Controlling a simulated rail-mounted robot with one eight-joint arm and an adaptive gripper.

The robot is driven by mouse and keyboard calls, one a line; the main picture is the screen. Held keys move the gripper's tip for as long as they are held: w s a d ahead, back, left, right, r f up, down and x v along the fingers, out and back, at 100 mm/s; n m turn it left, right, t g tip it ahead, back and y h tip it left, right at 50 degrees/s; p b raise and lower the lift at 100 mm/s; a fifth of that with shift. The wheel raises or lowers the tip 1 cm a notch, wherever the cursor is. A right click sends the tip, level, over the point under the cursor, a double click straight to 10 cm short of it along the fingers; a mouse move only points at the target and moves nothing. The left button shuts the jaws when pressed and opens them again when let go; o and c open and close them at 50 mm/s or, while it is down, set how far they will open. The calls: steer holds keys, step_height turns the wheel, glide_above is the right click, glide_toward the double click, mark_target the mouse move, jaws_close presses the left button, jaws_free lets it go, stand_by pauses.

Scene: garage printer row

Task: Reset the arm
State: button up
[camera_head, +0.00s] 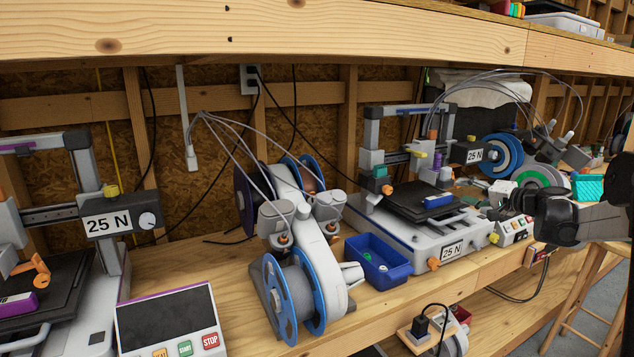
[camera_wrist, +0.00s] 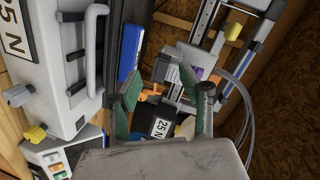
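My arm (camera_head: 585,220) reaches in from the right edge in the head view, over the right end of the bench beside the far printer (camera_head: 430,230). Its fingertips are hard to make out there. In the wrist view, my gripper (camera_wrist: 160,92) has its two green-padded fingers apart, and nothing is held between them. Behind the fingers are the printer's black "25 N" box (camera_wrist: 157,122) and a blue block (camera_wrist: 130,52). The blue block also shows on the dark print bed in the head view (camera_head: 439,201).
A spool holder (camera_head: 320,255) with blue-rimmed spools and a blue bin (camera_head: 378,262) stand mid-bench. Another printer (camera_head: 95,215) and a touch panel (camera_head: 168,318) are at the left. A wooden shelf (camera_head: 300,30) overhangs the bench. A wooden stool (camera_head: 590,290) stands at the right.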

steer(key=s+a+r+n+g+h, duration=0.25)
steer(key=s+a+n+g, duration=0.2)
steer(key=s+a, duration=1.7)
steer(key=s+a+f+n+h, duration=0.1)
steer(key=s+f, duration=0.2)
steer(key=s, duration=0.6)
steer(key=s+a+f+g+h, duration=0.1)
steer(key=s+f, duration=0.3)
steer(key=s, duration=0.5)
steer(key=s+a+f+n+g+h, duration=0.1)
steer(key=s+f+h, duration=0.2)
steer(key=s, duration=0.6)
steer(key=shift+s+a+f+n, duration=0.2)
steer(key=shift+f+n, duration=0.15)
